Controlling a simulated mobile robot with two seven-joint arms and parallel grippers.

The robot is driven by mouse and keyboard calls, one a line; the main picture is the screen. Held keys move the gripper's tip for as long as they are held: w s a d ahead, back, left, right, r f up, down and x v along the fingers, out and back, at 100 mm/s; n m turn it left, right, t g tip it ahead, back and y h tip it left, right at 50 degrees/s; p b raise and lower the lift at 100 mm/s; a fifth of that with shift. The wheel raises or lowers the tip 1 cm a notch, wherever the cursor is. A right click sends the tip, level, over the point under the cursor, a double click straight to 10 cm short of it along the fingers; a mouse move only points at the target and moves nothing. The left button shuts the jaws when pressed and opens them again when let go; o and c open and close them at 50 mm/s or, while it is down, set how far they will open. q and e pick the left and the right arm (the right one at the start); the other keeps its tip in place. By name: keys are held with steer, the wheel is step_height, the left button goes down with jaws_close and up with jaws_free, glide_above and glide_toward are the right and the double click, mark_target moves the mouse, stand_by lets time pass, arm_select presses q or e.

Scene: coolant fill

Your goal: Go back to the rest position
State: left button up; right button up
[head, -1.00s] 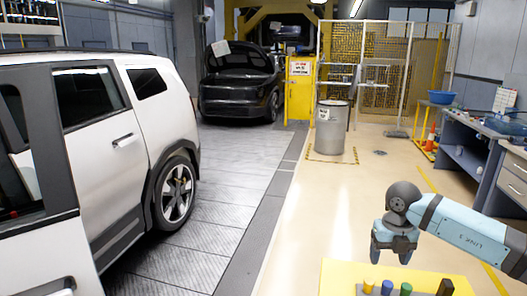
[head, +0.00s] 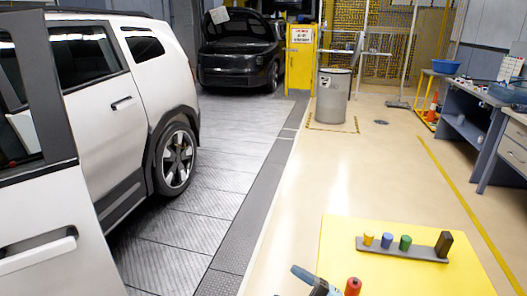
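Neither of my grippers can be made out in the head view. A yellow tabletop (head: 400,275) is at the bottom right. On it lies a dark grey rack (head: 388,249) with short yellow (head: 368,238), blue (head: 387,240) and green (head: 405,243) cylinders in a row and an upright dark block (head: 443,244) at its right end. A red cylinder (head: 353,286) is at the bottom edge, partly cut off. Beside it is a cut-off blue and black object (head: 315,283); I cannot tell what it is.
A white car (head: 130,110) with an open door stands at the left. A black car (head: 238,55) with its hood up is at the back. A grey drum (head: 332,97) and a yellow cabinet (head: 300,60) stand behind. Workbenches line the right. The middle floor is clear.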

steer(key=s+d+f+m+h+b, duration=0.1)
steer(key=s+d+f+m+h, duration=0.35)
steer(key=f+m, duration=0.3)
steer(key=s+d+f+m+h+b, duration=0.1)
steer(key=s+d+f+m+h, duration=0.4)
steer(key=f, duration=0.4)
steer(key=s+d+f+m+h+b, duration=0.2)
steer(key=s+d+f+m+h, duration=0.1)
steer(key=s+f+m+h, duration=0.35)
arm_select(q)
step_height(320, 180, up, 13)
steer(key=a+p, duration=0.1)
steer(key=p, duration=1.9)
steer(key=shift+s, duration=0.3)
arm_select(e)
step_height(320, 180, up, 14)
steer(key=d, duration=0.1)
steer(key=shift+s+d+f+m+t, duration=0.15)
steer(key=shift+s+d+m+t, duration=0.1)
steer(key=shift+m+t, duration=0.05)
